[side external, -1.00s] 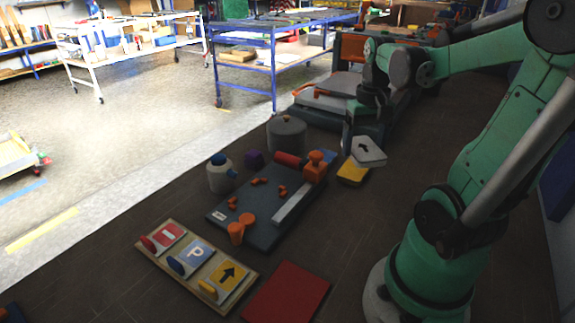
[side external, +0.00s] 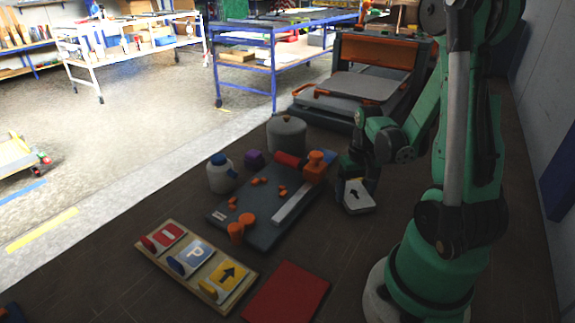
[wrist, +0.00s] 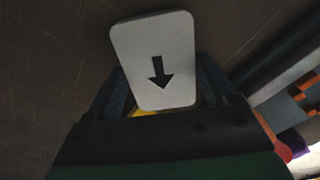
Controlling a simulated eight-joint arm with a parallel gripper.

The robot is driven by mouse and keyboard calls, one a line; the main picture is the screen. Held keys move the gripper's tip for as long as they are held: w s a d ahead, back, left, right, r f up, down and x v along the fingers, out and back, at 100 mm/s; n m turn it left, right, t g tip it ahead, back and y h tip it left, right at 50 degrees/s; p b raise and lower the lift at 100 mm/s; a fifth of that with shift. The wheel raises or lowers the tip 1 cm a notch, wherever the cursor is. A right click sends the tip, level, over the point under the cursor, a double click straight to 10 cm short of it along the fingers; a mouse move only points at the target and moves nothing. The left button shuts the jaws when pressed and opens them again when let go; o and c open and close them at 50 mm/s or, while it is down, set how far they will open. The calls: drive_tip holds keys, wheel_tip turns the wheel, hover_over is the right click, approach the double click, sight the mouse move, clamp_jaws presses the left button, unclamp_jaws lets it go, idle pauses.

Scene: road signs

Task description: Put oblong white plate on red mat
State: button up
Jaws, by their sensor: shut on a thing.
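The oblong white plate (side external: 357,197) has a black arrow on it. My gripper (side external: 360,180) is shut on it near one end, right of the dark blue board. In the wrist view the plate (wrist: 153,50) sticks out between the fingers, its arrow pointing toward the gripper. The red mat (side external: 286,293) lies flat and bare at the front, to the left of my base and well apart from the plate. A small bit of yellow (wrist: 145,113) shows by the plate's near end in the wrist view; most of it is hidden.
A dark blue board (side external: 255,228) with orange parts lies between the plate and a wooden sign rack (side external: 188,277). A grey round container (side external: 286,135) and a white jug (side external: 220,177) stand behind it. The dark floor between plate and mat is clear.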

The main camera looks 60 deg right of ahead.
sight(355, 195)
drive_tip(key=shift+f, duration=0.2)
drive_tip(key=o, duration=1.1)
drive_tip(key=shift+f, duration=0.15)
wheel_tip(355, 195, up, 12)
drive_tip(key=w+a+n+t, duration=0.2)
drive_tip(key=w+a+n, duration=0.1)
drive_tip(key=a, duration=0.3)
drive_tip(key=w+a+r+n+t, duration=0.1)
drive_tip(key=w+a+n+t, duration=0.1)
drive_tip(key=a, duration=0.4)
drive_tip(key=w+a+n+t, duration=0.3)
drive_tip(key=w+a+n, duration=0.1)
drive_tip(key=a, duration=0.2)
drive_tip(key=shift+w+r, duration=0.1)
drive_tip(key=shift+r, duration=0.2)
